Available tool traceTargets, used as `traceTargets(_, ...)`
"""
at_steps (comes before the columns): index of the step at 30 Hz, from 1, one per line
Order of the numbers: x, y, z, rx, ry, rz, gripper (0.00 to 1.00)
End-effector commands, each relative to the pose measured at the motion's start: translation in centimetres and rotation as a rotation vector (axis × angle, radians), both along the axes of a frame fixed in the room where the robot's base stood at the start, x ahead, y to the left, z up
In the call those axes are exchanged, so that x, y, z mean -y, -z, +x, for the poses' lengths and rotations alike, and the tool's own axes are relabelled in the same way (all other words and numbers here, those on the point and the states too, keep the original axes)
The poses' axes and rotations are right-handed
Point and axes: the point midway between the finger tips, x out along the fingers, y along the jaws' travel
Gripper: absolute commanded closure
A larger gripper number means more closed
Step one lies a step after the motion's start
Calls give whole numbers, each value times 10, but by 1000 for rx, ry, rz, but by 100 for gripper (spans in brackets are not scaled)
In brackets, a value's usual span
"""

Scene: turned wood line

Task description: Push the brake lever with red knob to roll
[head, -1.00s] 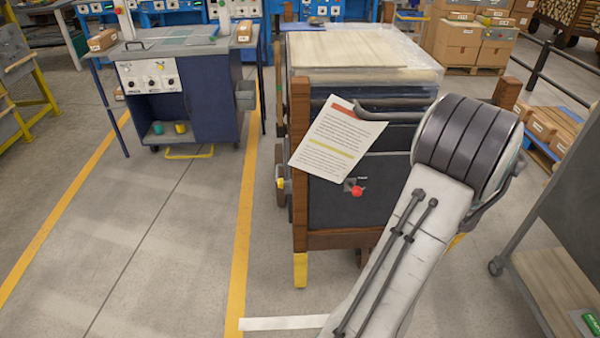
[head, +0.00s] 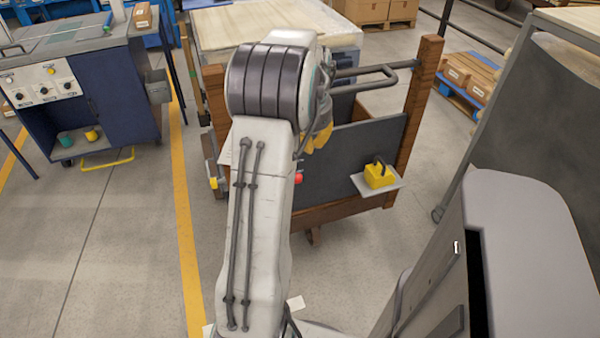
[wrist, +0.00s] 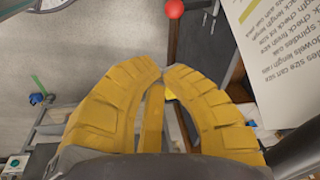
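The red knob (head: 298,178) shows at the right edge of my arm, low on the front of the dark cart (head: 345,165). Its lever and plate are mostly hidden there. In the wrist view the red knob (wrist: 174,9) is at the top edge, beyond and apart from my fingertips. My yellow gripper (wrist: 163,68) has its two tips together, with nothing seen held between them. In the head view my gripper (head: 320,138) is partly hidden behind my arm, in front of the cart and above the knob.
A printed sheet (wrist: 280,55) hangs close to the right of my gripper in the wrist view. A yellow box (head: 378,175) sits on a small plate at the cart's right. A handle bar (head: 375,80) juts out above it. A blue workbench (head: 110,95) stands left; the floor between is clear.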

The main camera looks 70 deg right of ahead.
Motion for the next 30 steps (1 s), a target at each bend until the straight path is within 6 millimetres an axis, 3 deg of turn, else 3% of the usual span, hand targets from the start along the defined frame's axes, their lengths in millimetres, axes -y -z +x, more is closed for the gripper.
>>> traceTargets(7, 0, 0, 0, 15, 84, 3, 100)
traceTargets(21, 0, 2, 0, 17, 91, 4, 100)
traceTargets(30, 5, 34, 1, 16, 91, 7, 100)
